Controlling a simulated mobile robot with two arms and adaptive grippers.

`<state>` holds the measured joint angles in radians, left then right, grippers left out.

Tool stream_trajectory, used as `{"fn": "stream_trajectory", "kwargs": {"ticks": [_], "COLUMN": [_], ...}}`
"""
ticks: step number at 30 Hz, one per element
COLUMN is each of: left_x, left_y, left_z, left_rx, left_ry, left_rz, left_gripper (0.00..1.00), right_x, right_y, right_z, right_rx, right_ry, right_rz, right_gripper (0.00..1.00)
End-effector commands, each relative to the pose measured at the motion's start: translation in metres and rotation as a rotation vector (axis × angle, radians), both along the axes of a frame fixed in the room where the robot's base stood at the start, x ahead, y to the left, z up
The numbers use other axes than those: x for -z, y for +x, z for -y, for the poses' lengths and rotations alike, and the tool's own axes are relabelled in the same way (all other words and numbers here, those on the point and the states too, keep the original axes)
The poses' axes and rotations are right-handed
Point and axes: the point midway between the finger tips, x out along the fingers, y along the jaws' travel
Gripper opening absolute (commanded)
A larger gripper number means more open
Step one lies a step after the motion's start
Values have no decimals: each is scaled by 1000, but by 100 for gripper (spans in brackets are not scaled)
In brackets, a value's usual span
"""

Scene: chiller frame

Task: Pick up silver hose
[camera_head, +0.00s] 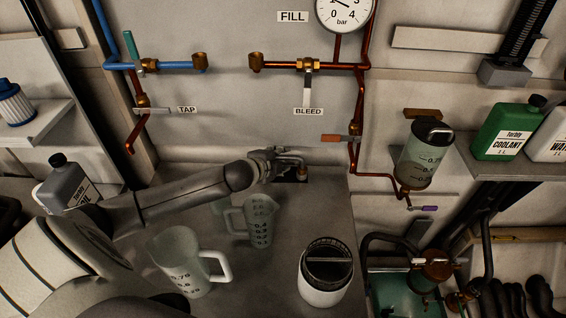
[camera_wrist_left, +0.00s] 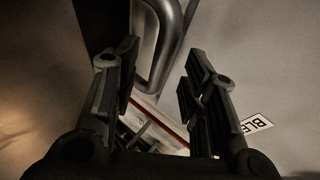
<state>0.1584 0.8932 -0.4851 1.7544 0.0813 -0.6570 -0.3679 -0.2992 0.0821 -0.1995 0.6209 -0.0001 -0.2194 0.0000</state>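In the left wrist view a smooth silver curved tube, which looks like the silver hose (camera_wrist_left: 165,50), comes down from the top edge and bends near the gap between my fingers. It does not touch both fingers. My left gripper (camera_head: 284,164) is at the back of the grey worktop in the head view, below the BLEED label. In the wrist view my left gripper (camera_wrist_left: 160,95) is open, its two dark fingers wide apart. In the head view the hose is small and hard to tell from the gripper. My right gripper is not in view.
Two clear measuring jugs (camera_head: 182,262) (camera_head: 260,222) and a white canister with a dark lid (camera_head: 327,270) stand on the worktop (camera_head: 262,290). A grey bottle (camera_head: 66,182) stands at left. Copper pipes (camera_head: 357,110) run along the wall. Green coolant (camera_head: 505,128) stands on the right shelf.

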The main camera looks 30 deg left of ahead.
Motion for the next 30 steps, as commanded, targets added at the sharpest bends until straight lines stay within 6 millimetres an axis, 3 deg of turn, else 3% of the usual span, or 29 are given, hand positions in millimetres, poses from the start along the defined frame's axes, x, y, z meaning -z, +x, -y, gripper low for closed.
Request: {"fn": "stream_trajectory", "kwargs": {"ticks": [7,17,26,30], "left_x": [13,15,15,15], "left_y": [22,25,25,25], "left_z": [-1,-1,-1,-1], "left_rx": [-1,1,1,1], "left_ry": [-1,2,1,0], "left_rz": [0,-1,-1,0], "left_gripper": [40,40,1,0], "right_x": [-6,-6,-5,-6], "right_y": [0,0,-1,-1], "right_z": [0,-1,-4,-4], "right_rx": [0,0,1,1], "right_ry": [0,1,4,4], "right_rz": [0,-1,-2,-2], "right_gripper": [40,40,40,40]}}
